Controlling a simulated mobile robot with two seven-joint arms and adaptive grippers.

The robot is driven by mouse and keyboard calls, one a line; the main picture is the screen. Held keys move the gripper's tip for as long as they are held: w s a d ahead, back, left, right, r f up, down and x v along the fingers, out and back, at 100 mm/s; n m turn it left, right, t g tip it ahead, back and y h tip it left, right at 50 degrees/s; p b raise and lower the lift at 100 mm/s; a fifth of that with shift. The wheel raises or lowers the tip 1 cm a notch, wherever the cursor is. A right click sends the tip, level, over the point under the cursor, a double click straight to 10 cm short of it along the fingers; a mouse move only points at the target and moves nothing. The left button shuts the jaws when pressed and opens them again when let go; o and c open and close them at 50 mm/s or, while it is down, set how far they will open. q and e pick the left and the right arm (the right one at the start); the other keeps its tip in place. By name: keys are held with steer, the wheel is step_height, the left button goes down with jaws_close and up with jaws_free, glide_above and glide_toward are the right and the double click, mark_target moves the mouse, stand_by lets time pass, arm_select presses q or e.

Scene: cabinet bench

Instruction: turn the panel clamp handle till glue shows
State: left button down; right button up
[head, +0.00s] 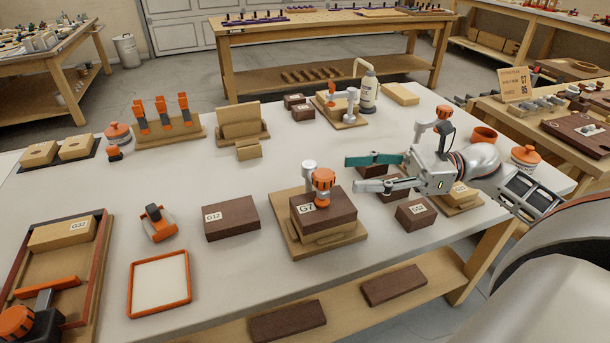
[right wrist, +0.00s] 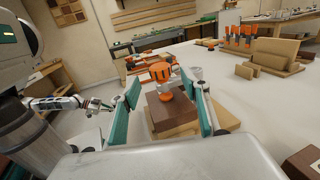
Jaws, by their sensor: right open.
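The panel clamp's orange handle (head: 322,178) sits on top of the dark brown block marked G7 (head: 308,209), beside a pale grey post (head: 309,169). Under the block are lighter wood and a wooden base (head: 288,238). I see no glue at the block's edges. My right gripper (head: 352,173) is open and empty, its green-padded fingers pointing at the handle from the right. In the right wrist view the handle (right wrist: 160,72) shows between and beyond the fingertips (right wrist: 159,88), apart from them. My left gripper (right wrist: 97,104) shows small there; its opening is unclear.
Another clamp (head: 348,104) and a glue bottle (head: 369,92) stand behind. An orange-rimmed tray (head: 159,284) is at front left.

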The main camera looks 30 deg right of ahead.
mark_target(334, 175)
steer(key=shift+w+a+f, duration=0.15)
steer(key=shift+w+a, duration=0.05)
steer(key=shift+a, duration=0.25)
steer(key=x, duration=0.6)
steer(key=shift+w+a, duration=0.25)
steer(key=shift+a, duration=0.1)
steer(key=c, duration=1.1)
